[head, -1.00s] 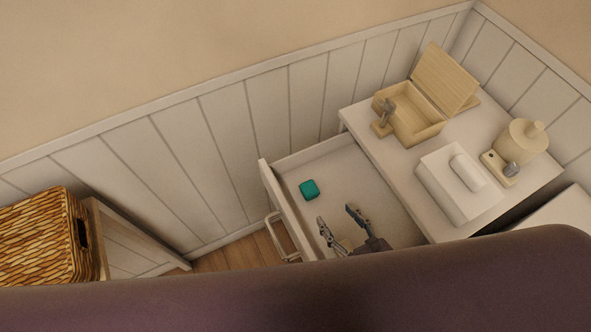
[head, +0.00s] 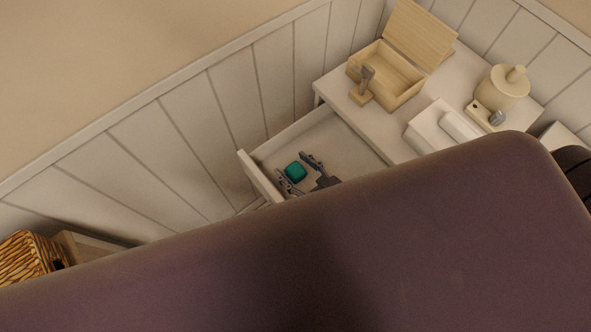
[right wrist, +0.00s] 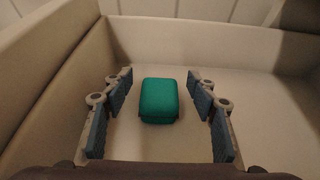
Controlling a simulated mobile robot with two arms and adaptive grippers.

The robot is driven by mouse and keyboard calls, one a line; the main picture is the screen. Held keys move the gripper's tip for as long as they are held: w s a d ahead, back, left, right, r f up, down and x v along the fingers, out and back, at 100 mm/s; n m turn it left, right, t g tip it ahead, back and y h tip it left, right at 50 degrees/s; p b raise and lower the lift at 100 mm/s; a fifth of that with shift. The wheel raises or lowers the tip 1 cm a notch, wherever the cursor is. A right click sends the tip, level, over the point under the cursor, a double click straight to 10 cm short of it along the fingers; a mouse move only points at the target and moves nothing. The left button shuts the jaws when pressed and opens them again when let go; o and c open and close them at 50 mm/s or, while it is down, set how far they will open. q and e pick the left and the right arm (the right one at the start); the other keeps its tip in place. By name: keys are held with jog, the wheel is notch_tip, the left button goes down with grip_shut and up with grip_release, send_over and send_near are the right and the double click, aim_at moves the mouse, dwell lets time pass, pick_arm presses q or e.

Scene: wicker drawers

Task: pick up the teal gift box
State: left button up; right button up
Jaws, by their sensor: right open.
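The teal gift box (head: 295,171) lies on the floor of the open drawer (head: 343,145), near its front panel. My right gripper (head: 300,173) is open inside the drawer, with its fingers to either side of the box. In the right wrist view the teal gift box (right wrist: 159,101) sits midway between the two open fingers of my right gripper (right wrist: 160,98), with a gap on each side and nothing held. My left gripper is not in view.
The drawer walls (right wrist: 60,93) stand close around the gripper. On the cabinet top are an open wooden box (head: 390,75), a white box (head: 437,125) and a lidded jar (head: 503,86). A wicker basket (head: 25,258) is at the far left. My own dark body hides the foreground.

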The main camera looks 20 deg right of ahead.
jog(key=shift+w+a+f, duration=0.1)
jog(key=shift+w, duration=0.15)
jog(key=c, duration=1.2)
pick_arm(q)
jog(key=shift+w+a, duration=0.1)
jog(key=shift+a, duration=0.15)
pick_arm(e)
jog(key=shift+c, duration=0.3)
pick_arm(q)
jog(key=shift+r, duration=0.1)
